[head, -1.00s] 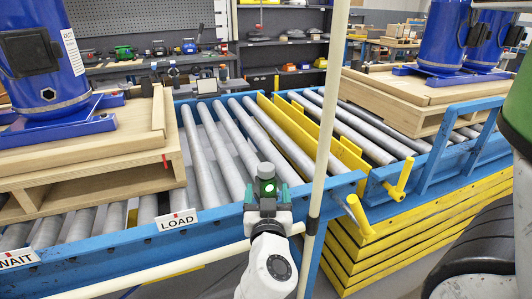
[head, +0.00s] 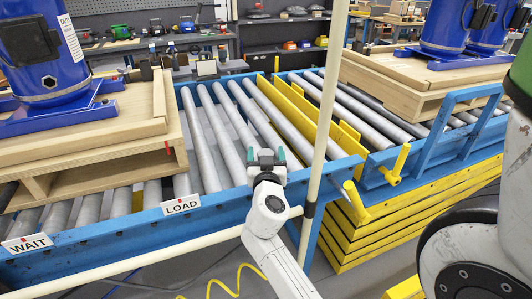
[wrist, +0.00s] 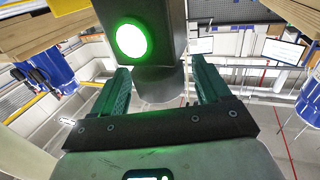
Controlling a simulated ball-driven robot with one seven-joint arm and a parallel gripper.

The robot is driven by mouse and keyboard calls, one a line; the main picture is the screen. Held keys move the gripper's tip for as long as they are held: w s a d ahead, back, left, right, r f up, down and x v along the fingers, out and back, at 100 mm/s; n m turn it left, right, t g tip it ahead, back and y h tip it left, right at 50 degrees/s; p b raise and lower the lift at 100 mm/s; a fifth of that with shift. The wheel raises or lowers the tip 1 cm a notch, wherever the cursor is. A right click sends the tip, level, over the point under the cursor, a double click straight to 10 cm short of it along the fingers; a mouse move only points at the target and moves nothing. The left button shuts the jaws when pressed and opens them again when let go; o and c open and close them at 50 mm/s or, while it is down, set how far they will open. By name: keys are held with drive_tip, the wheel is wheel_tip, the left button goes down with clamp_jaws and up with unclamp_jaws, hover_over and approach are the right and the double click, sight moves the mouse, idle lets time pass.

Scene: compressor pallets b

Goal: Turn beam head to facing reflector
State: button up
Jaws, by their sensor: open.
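In the wrist view, the beam head (wrist: 140,35) is a dark box with a round, lit green lamp facing the camera. A grey cylindrical part sits behind or below it. My gripper (wrist: 160,85) is open, with green fingers on either side of that part; I see gaps beside it and cannot tell any contact. In the head view my gripper (head: 266,157) is above the blue conveyor rail near the yellow divider. I cannot clearly make out the beam head there; only a small grey piece shows between the fingers. I cannot identify the facing reflector in either view.
A cream pole (head: 324,120) stands just right of my gripper, and a cream rail (head: 150,262) crosses left of my arm. The roller conveyor (head: 215,135) carries wooden pallets (head: 90,150) with blue compressors (head: 42,50). Yellow handles (head: 397,165) stick up at right.

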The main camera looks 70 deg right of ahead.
drive_tip(key=c, duration=0.9)
drive_tip(key=shift+c, duration=0.2)
drive_tip(key=shift+f+m+g+b, duration=0.15)
drive_tip(key=shift+m+g+b, duration=0.15)
drive_tip(key=shift+b, duration=0.9)
drive_tip(key=o, duration=0.9)
drive_tip(key=shift+o, duration=0.2)
